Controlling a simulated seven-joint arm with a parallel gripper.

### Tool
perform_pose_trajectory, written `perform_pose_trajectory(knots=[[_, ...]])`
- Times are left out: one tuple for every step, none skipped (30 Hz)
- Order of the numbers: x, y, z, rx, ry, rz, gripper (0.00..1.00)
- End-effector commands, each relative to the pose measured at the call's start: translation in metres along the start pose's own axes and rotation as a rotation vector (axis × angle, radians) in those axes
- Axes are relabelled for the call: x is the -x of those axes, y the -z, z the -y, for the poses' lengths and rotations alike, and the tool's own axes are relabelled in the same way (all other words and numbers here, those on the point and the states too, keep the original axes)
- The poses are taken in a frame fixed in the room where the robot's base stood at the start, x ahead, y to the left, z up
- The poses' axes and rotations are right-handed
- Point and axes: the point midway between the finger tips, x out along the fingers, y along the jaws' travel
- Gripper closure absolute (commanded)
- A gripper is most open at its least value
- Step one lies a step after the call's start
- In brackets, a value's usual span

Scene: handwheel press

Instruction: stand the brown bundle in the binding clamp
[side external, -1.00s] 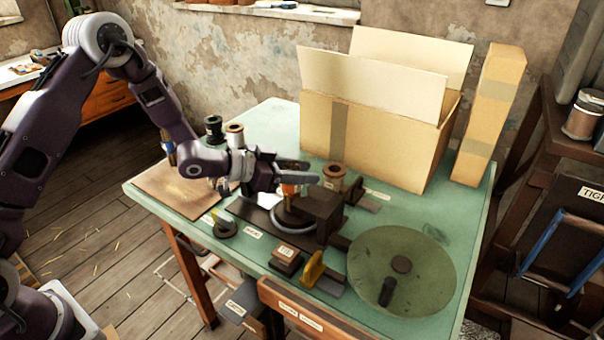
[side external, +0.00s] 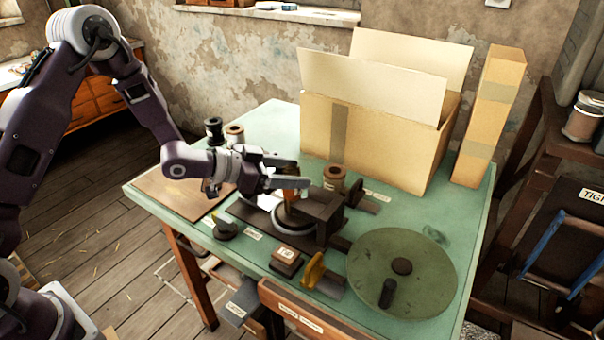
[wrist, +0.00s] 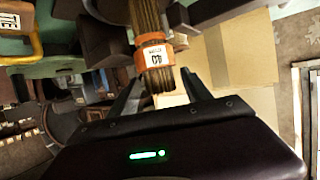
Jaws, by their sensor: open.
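The brown bundle (wrist: 146,18) of thin rods wears an orange band with a white label reading 40. In the side view, the orange band of the bundle (side external: 291,195) shows just under my gripper (side external: 292,184). The bundle looks upright above the pale ring of the binding clamp (side external: 322,212), a dark block on a dark base. Its lower end is hard to see there. My gripper is open. In the wrist view, its fingers (wrist: 160,88) lie on either side of the bundle's end, with gaps showing.
A green handwheel (side external: 400,270) with a dark knob lies at the front right. A yellow lever (side external: 313,270) and labelled block (side external: 287,258) are at the front. Spools (side external: 334,177) stand nearby. A large open carton (side external: 375,120) fills the back. A brown board (side external: 180,192) lies left.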

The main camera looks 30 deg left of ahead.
Motion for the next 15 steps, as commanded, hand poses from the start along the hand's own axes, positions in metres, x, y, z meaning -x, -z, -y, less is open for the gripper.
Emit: perform_pose_trajectory(knots=[[0.013,0.000,0.002,0.002,0.004,0.000,0.43],[0.020,0.000,0.001,0.001,0.003,0.000,0.43],[0.030,0.000,0.002,0.001,0.005,0.000,0.43],[0.037,0.000,0.001,0.001,0.004,0.000,0.43],[0.044,0.000,0.001,0.001,0.004,0.000,0.43],[0.053,0.000,0.002,0.001,0.005,0.000,0.43],[0.060,0.000,0.001,0.001,0.004,0.000,0.43],[0.066,0.000,0.001,0.001,0.004,-0.001,0.43],[0.073,0.000,0.001,0.001,0.004,-0.001,0.43],[0.077,0.000,0.001,0.001,0.003,-0.001,0.43],[0.081,0.000,0.001,0.001,0.003,0.000,0.43],[0.085,0.000,0.001,0.000,0.002,0.000,0.43],[0.087,0.000,0.000,0.000,0.001,0.000,0.43],[0.089,0.000,0.000,0.000,0.001,0.000,0.43],[0.090,0.000,0.000,0.001,0.001,0.000,0.43]])
